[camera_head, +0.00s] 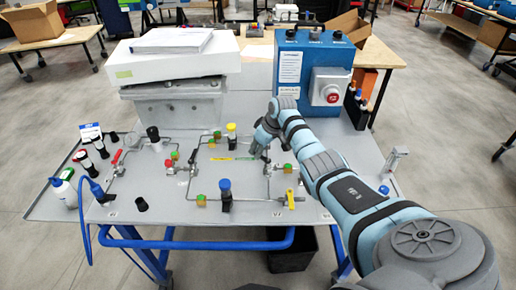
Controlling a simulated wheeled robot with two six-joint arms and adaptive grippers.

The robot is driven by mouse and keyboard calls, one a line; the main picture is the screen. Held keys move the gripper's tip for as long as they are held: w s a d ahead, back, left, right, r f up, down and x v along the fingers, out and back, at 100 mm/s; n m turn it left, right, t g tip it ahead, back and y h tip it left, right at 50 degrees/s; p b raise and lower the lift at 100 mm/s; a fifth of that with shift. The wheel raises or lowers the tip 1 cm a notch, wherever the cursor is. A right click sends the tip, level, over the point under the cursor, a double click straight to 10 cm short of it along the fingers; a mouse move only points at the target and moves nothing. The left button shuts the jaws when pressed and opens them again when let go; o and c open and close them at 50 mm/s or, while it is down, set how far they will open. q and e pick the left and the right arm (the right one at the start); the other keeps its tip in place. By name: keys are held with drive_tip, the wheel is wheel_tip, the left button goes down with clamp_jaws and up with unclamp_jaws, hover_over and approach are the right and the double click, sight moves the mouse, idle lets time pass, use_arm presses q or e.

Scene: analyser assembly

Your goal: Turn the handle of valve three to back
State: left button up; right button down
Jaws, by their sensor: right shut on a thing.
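My right arm reaches in from the right, and its gripper (259,151) points down at the right part of the pipe circuit on the grey table. It is shut on what appears to be a valve handle, mostly hidden by the fingers. I cannot read which label belongs to valve three. My left gripper is not in view.
A blue control box (291,68) with a red button (333,97) stands behind my arm. A white-topped grey block (178,103) is at the back left. Yellow-capped (231,133) and blue-capped (225,192) fittings stand near the pipes. Bottles (64,191) line the left edge.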

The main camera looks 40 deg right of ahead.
drive_tip(key=m+p, duration=0.1)
drive_tip(key=d+m+h+p, duration=0.1)
drive_tip(key=m+p, duration=0.1)
drive_tip(key=shift+r, duration=0.3)
drive_tip(key=m+p, duration=0.1)
drive_tip(key=d+m+h+p, duration=0.1)
drive_tip(key=shift+f+m, duration=0.1)
drive_tip(key=shift+m, duration=0.3)
drive_tip(key=shift+s+d+m+g+h+p, duration=0.1)
drive_tip(key=shift+d+m+g+h+p, duration=0.3)
drive_tip(key=shift+m, duration=0.7)
drive_tip(key=shift+s+d+m+h, duration=0.15)
drive_tip(key=shift+d+m+h, duration=0.25)
drive_tip(key=shift+m, duration=0.5)
drive_tip(key=c, duration=1.6)
unclamp_jaws()
drive_tip(key=shift+f, duration=0.1)
drive_tip(key=shift+c, duration=0.2)
drive_tip(key=shift+o, duration=0.2)
drive_tip(key=shift+f, duration=0.1)
